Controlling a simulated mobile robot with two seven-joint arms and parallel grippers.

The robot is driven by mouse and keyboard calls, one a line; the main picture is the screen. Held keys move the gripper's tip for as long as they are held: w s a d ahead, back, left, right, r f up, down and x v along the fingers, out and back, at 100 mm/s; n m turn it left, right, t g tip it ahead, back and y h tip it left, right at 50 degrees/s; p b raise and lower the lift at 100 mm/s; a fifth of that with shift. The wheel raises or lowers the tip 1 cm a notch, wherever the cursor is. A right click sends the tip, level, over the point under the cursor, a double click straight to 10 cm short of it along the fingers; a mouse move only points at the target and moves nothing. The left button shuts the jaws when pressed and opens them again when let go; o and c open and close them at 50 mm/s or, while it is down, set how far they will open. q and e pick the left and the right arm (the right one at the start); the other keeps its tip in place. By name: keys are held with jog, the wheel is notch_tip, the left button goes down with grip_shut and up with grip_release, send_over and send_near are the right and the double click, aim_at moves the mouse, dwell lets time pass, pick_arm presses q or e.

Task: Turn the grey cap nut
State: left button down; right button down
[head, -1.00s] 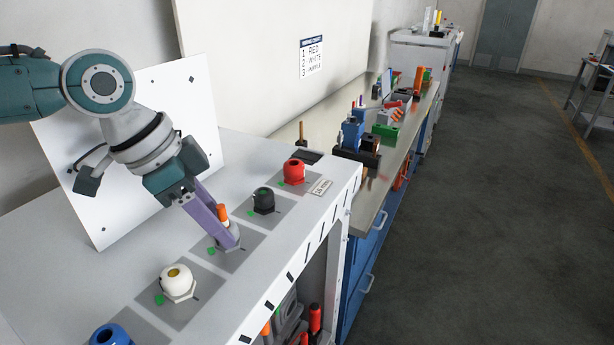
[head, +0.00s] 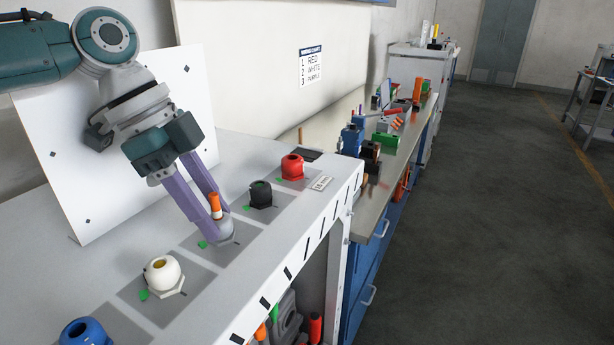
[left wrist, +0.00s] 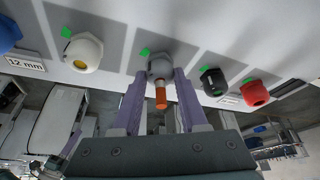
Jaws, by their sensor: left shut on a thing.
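The grey cap nut (head: 223,232) sits on its grey pad on the bench top, between the white and black cap nuts. An orange cylindrical piece (head: 214,204) sticks up out of it. My left gripper (head: 220,222) is shut on the grey cap nut, with its two purple fingers on either side and partly covering it. In the left wrist view the grey cap nut (left wrist: 160,68) is between the fingertips, with the orange piece (left wrist: 161,98) pointing toward the palm.
In the same row are a white cap nut (head: 164,275), a blue one (head: 85,333), a black one (head: 260,194) and a red one (head: 292,167). A white panel (head: 80,190) stands behind my arm. A cluttered side bench (head: 385,200) lies beyond.

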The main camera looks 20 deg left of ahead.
pick_arm(q)
jog(key=shift+c, duration=2.2)
grip_release()
notch_tip(320, 180, up, 20)
jog(key=b, duration=0.2)
jog(key=shift+b, duration=0.3)
